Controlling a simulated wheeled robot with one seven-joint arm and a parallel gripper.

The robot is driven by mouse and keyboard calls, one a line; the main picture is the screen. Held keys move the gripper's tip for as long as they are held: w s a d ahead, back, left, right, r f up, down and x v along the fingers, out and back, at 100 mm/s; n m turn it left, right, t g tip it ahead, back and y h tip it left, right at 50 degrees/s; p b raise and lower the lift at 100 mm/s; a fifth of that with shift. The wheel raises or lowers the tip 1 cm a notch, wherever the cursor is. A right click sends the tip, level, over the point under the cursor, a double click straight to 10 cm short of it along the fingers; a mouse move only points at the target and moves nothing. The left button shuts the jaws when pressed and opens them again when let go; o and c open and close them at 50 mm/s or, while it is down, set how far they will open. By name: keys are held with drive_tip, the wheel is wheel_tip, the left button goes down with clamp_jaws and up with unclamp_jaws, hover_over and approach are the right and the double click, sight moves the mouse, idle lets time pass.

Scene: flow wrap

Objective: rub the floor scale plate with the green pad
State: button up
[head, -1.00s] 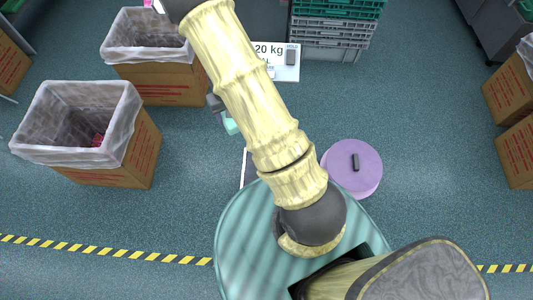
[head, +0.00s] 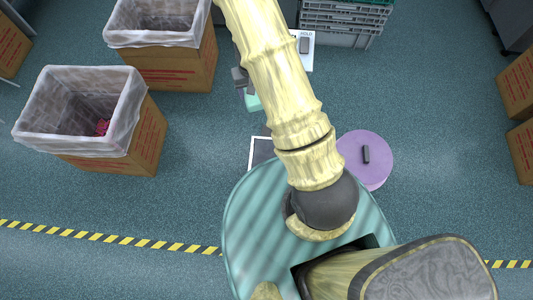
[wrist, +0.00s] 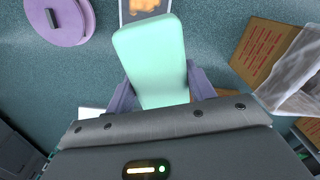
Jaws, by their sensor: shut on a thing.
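The green pad (wrist: 150,60) fills the middle of the wrist view, held between the two purple fingers of my gripper (wrist: 155,92). In the head view the pad (head: 253,103) and gripper (head: 246,92) show just left of my arm. The floor scale plate (head: 261,151) is dark with a white border; my arm and base hide most of it. In the wrist view the plate (wrist: 127,10) shows beyond the pad's far end, with an orange-brown patch on it. In the head view the pad appears apart from the plate.
A round purple stool or disc (head: 375,170) with a dark object on it stands right of my arm. Lined cardboard bins (head: 145,140) stand at left. A white display panel (head: 306,50) and stacked crates (head: 342,25) are at the top. A striped floor line (head: 110,239) crosses below.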

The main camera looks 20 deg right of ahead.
drive_tip(key=d+f+m+b, duration=0.2)
drive_tip(key=f+m+b, duration=0.8)
drive_tip(key=f, duration=1)
drive_tip(key=w+d+f+m+b, duration=0.1)
drive_tip(key=f+m+b, duration=0.9)
drive_tip(key=f+b, duration=0.6)
drive_tip(key=w+d+f+m+b, duration=0.1)
drive_tip(key=f+m+b, duration=0.9)
drive_tip(key=f, duration=1.5)
drive_tip(key=d+b, duration=0.1)
drive_tip(key=b, duration=0.2)
drive_tip(key=shift+d+f, duration=0.15)
drive_tip(key=shift+d, duration=0.2)
